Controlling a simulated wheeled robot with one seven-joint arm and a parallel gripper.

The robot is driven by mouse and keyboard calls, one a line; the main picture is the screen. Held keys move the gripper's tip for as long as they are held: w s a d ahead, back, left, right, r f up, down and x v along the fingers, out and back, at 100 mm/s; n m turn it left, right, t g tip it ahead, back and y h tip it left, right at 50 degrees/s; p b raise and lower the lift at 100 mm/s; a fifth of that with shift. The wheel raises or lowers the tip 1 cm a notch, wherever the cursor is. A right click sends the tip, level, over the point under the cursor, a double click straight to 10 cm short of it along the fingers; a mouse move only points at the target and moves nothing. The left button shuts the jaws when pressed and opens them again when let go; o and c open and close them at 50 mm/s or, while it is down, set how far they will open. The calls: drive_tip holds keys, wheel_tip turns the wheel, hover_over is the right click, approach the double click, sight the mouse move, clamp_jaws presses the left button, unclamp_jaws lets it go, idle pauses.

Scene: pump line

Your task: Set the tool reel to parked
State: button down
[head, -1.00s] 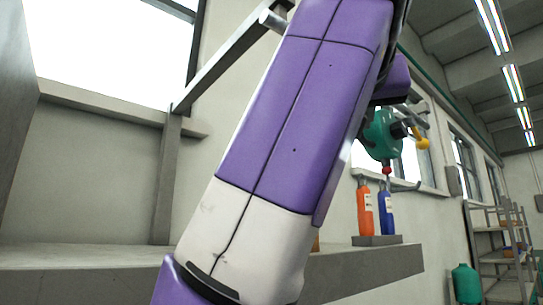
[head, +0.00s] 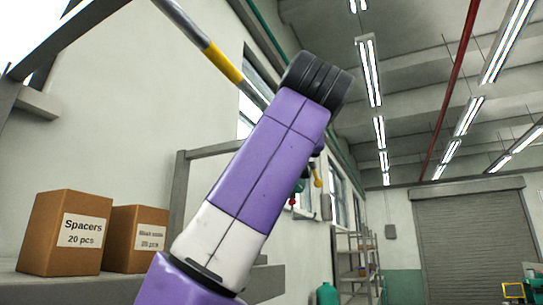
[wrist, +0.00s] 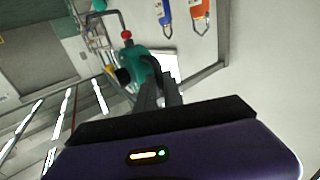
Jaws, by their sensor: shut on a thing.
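The tool reel is a teal round body with a dark hub and a red ball. In the head view only a sliver of the reel (head: 300,186) shows behind my arm, with a yellow knob beside it. The wrist view shows the reel (wrist: 134,58) just beyond my gripper (wrist: 160,86). A dark curved bar (wrist: 153,66) runs from the reel to my fingertips. My gripper is shut, apparently on this bar; the exact contact is hidden between the fingers. In the head view my gripper is hidden behind my arm.
Two cardboard boxes, one labelled Spacers (head: 66,232), stand on a grey ledge at the left. A shelf rack (head: 356,262) and a shutter door (head: 472,240) are farther back.

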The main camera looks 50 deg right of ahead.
drive_tip(key=shift+d+r, duration=0.1)
drive_tip(key=shift+d, duration=0.1)
drive_tip(key=c, duration=1.5)
unclamp_jaws()
drive_tip(key=shift+d, duration=0.15)
drive_tip(key=b+v, duration=0.2)
drive_tip(key=v, duration=0.6)
drive_tip(key=shift+w+b, duration=0.1)
drive_tip(key=shift+b, duration=0.3)
